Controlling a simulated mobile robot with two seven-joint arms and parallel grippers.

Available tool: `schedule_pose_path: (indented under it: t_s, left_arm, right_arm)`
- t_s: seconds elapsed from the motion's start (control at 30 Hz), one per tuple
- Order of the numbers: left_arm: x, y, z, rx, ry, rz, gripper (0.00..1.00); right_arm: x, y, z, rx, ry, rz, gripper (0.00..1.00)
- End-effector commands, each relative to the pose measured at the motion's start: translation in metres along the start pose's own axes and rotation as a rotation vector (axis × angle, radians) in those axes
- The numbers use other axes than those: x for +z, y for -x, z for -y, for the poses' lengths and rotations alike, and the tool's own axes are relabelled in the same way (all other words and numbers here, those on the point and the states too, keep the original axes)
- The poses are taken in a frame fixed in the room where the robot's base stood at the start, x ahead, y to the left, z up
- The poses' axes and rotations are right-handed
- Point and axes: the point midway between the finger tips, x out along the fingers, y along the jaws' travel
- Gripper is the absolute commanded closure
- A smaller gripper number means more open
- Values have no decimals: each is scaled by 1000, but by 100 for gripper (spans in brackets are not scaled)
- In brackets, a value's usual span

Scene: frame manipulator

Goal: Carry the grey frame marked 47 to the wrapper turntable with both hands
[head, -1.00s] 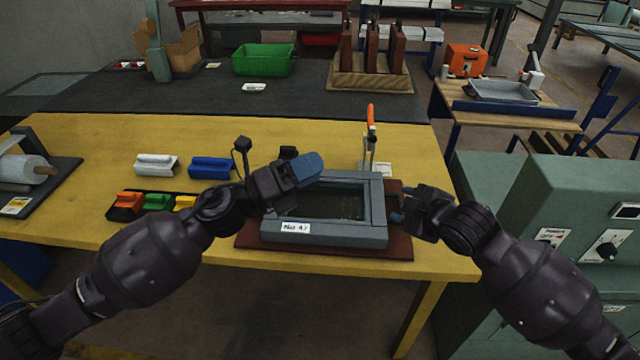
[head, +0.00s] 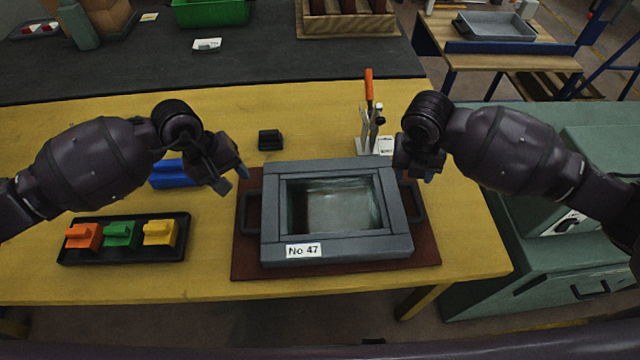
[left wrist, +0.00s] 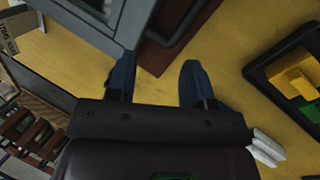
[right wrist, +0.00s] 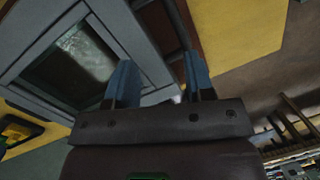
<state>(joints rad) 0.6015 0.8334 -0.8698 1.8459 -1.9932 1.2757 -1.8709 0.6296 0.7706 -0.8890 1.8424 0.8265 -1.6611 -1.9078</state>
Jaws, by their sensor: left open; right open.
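The grey frame marked No 47 (head: 335,254) lies flat on a red-brown mat (head: 250,270) on the yellow table. It has a dark handle on its left side (head: 248,212) and another on its right side (head: 418,200). My left gripper (head: 232,180) is open and empty, above the table just left of the frame's upper left corner. My right gripper (head: 420,172) is open, above the frame's upper right side, close to the right handle. The right wrist view shows the frame (right wrist: 130,40) beyond the open fingers (right wrist: 158,85). The wrapper turntable cannot be made out in the head view.
A black tray (head: 70,256) with orange, green and yellow blocks sits left. A blue block (head: 168,174) lies behind it. A green machine (head: 590,215) stands right.

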Motion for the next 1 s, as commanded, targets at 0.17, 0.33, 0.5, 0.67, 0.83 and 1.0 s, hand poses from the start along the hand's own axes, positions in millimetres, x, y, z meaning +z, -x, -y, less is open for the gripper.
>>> schedule_pose_path:
  t_s: [0.17,0.33,0.5,0.67,0.83,1.0]
  left_arm:
    - [-3,2,20,-130,-225,-4,53]
    - [-2,2,22,-141,-305,9,53]
    - [-2,2,22,-139,-312,10,53]
    - [-2,1,22,-138,-311,10,53]
    - [-2,-10,24,-138,-307,12,53]
    - [-2,-34,27,-136,-307,12,53]
  right_arm:
    - [-8,1,13,-72,218,-61,51]
    - [-9,1,15,-79,302,-68,51]
    - [-8,1,14,-77,308,-66,51]
    - [-9,0,14,-77,307,-66,51]
    - [-10,-11,15,-76,304,-69,51]
    - [-12,-36,18,-77,304,-71,51]
